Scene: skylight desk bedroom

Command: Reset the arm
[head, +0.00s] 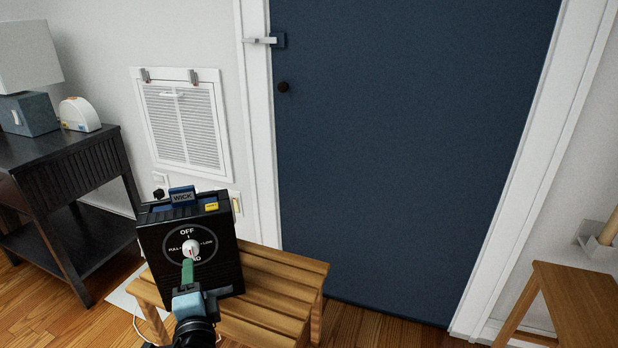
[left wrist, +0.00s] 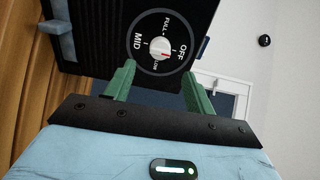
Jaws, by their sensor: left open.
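A black box-shaped appliance (head: 222,256) with a blue tag reading WICK stands on a wooden slatted bench (head: 284,279). Its front carries a round white knob (head: 191,247) with a red mark, ringed by labels including OFF. The knob also shows in the left wrist view (left wrist: 160,47), with MID and FULL legible; its exact setting is hard to tell. My left gripper (head: 188,268) is in front of the dial. In the left wrist view its green fingers (left wrist: 158,82) are spread apart, with nothing between them, and the knob lies beyond the tips. My right gripper is not in view.
A dark side table (head: 72,166) with a lamp (head: 27,62) and a white rounded device (head: 80,114) stands at left. A dark blue door (head: 410,130) and a white wall vent (head: 184,122) are behind. A wooden stool (head: 575,300) is at lower right.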

